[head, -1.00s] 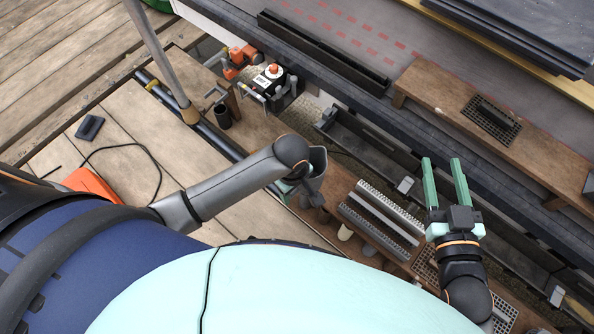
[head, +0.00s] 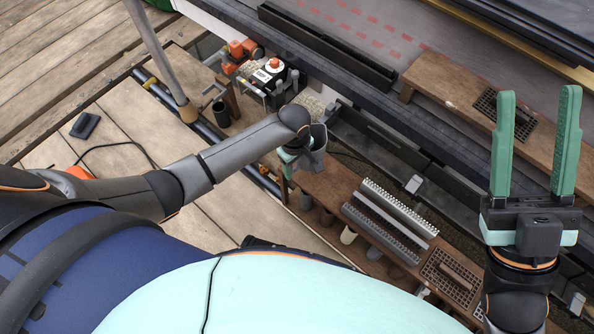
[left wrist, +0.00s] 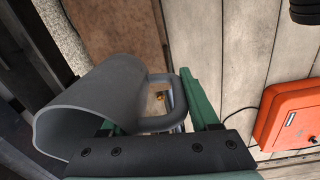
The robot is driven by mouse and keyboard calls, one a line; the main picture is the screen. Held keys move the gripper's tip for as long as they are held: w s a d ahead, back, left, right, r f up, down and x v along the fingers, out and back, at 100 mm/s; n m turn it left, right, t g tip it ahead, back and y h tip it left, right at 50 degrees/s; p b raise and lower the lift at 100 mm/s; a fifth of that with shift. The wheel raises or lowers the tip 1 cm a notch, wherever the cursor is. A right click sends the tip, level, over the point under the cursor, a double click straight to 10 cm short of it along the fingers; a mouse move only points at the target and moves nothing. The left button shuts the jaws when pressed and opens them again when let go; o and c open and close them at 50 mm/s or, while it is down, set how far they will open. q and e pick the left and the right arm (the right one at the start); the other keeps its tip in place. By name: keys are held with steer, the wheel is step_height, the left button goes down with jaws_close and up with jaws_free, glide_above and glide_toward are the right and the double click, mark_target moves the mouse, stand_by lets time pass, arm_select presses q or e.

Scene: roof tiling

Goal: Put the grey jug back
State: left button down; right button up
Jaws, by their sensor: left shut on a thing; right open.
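The grey jug (left wrist: 105,95) is large in the left wrist view, with its handle between the green fingers of my left gripper (left wrist: 165,105). The left gripper is shut on the jug. In the head view the jug (head: 318,143) shows partly behind my left forearm, above or beside the brown plank near the gutter; I cannot tell if it touches anything. My left gripper (head: 288,160) is mostly hidden there. My right gripper (head: 535,150) is open and empty, fingers pointing up, at the right over the gutter and plank.
A black and white device (head: 268,78) stands beyond the jug. A dark gutter (head: 375,140) runs alongside. An orange case (left wrist: 287,115) lies on the wooden deck.

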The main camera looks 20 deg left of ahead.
arm_select(q)
steer(key=shift+w+a+f+b, duration=0.2)
steer(key=shift+w+f+b, duration=0.25)
steer(key=shift+w+f, duration=0.4)
step_height(320, 180, down, 3)
steer(key=shift+s+f+b, duration=0.15)
steer(key=shift+b, duration=0.7)
arm_select(e)
step_height(320, 180, down, 3)
steer(key=shift+w+a+f+m, duration=0.1)
steer(key=shift+a+m, duration=0.05)
steer(key=shift+m, duration=0.25)
arm_select(q)
steer(key=shift+c, duration=0.6)
jaws_free()
